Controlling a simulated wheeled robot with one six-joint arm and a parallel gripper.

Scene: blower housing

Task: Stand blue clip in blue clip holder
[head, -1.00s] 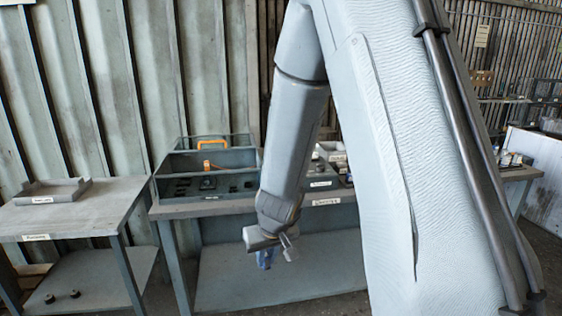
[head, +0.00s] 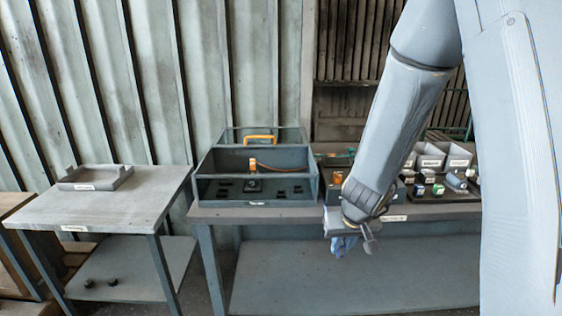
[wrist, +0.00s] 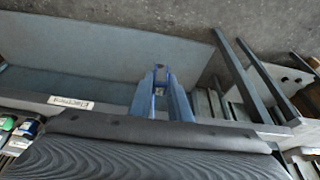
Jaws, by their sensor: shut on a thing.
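My gripper (head: 343,243) hangs in front of the workbench, at about the height of its front edge, pointing down. It is shut on the blue clip (head: 340,248), which shows as a small blue piece below the jaws and is partly hidden. In the wrist view, the two blue-grey fingers of my gripper (wrist: 160,82) close around the clip (wrist: 160,90); its outline is hard to separate from theirs. I cannot pick out the blue clip holder for certain in either view.
A grey open toolbox (head: 311,188) with dark slots stands on the workbench (head: 230,215). Small coloured parts (head: 438,189) and pale bins (head: 459,158) are to its right. A side table (head: 120,212) with a grey tray (head: 97,187) stands left, mostly clear, with a gap between the tables.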

